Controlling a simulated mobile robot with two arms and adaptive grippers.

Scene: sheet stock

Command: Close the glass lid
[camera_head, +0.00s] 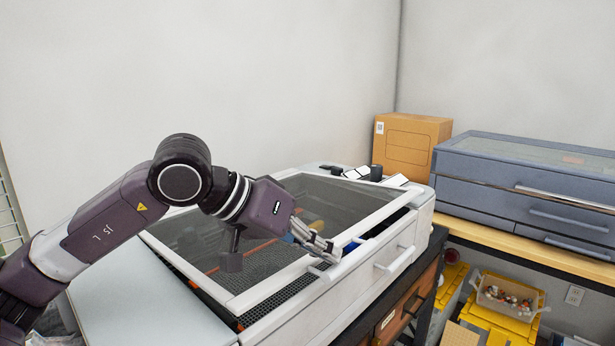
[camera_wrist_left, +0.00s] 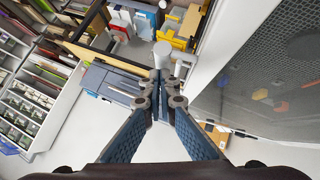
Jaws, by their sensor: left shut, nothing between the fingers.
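The glass lid has a white frame (camera_head: 262,292) around a dark see-through pane, through which a mesh bed and some coloured pieces show. It sits on a white machine (camera_head: 345,300), with a dark gap under its front and right edges, so it appears slightly raised. My left gripper (camera_head: 330,254) is shut and empty at the lid's front right edge. In the left wrist view its blue-padded fingers (camera_wrist_left: 160,80) meet beside a white rounded piece (camera_wrist_left: 162,52), perhaps the lid's handle; I cannot tell whether they touch. The lid's pane (camera_wrist_left: 270,85) fills the right there. My right gripper is not visible.
A white drawer handle (camera_head: 395,259) is on the machine's front. Walls rise behind the machine.

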